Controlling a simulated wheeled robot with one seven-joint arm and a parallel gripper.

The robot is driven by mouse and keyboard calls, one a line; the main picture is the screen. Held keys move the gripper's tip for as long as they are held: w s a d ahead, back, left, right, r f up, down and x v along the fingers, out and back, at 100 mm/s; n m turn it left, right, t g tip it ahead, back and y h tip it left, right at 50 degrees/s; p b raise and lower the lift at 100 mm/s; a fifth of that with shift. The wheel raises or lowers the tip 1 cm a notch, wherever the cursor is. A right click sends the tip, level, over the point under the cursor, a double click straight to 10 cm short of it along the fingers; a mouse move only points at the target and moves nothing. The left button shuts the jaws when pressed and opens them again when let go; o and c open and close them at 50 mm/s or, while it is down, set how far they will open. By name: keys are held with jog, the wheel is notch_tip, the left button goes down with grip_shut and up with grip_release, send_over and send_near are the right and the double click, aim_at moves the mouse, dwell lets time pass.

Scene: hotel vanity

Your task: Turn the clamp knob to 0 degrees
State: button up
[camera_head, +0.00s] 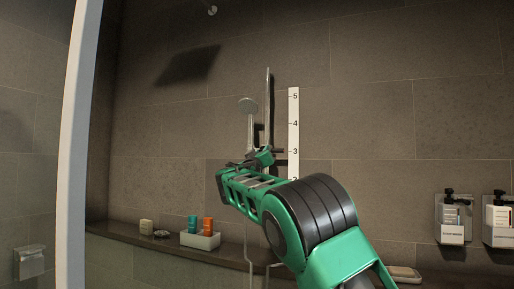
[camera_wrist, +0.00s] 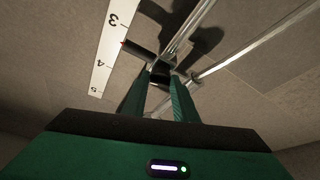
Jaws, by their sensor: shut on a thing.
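A slim vertical shower rail (camera_head: 268,105) runs up the tiled wall, with a hand shower (camera_head: 248,106) beside it on the left. A dark clamp (camera_wrist: 140,47) sits on the rail; its arm with a red tip points at the scale near the 3. My gripper (camera_head: 260,158) is at the clamp and hides most of it in the head view. In the wrist view my gripper's (camera_wrist: 163,72) green fingers are shut on the dark clamp knob (camera_wrist: 160,76). The knob's angle cannot be read.
A white numbered scale (camera_head: 293,120) stands right of the rail. A ledge (camera_head: 150,237) below bears a white tray (camera_head: 200,241) with teal and orange items. Two dispensers (camera_head: 452,220) hang at the right. A pale frame edge (camera_head: 77,140) stands at the left.

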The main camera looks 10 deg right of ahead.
jog(key=n+y, duration=0.1)
jog(key=n, duration=0.4)
jog(key=d+r+n+g+y, duration=0.1)
jog(key=n+y, duration=0.1)
jog(key=n, duration=0.2)
jog(key=n+g+y, duration=0.1)
jog(key=n+y, duration=0.1)
jog(key=n, duration=0.3)
jog(key=shift+s+d+r+n, duration=0.15)
jog(key=shift+s+d+n, duration=0.1)
jog(key=shift+d+n, duration=0.1)
jog(key=shift+r+n+g+y, duration=0.15)
jog(key=shift+n+g, duration=0.15)
jog(key=shift+n, duration=0.4)
jog(key=shift+n+g+y, duration=0.15)
jog(key=shift+n+g, duration=0.15)
jog(key=shift+n, duration=0.35)
jog(key=o, duration=1.1)
jog(key=shift+s+r, duration=0.1)
jog(key=shift+c, duration=0.2)
jog(key=shift+a+f, duration=0.2)
jog(key=shift+a, duration=0.2)
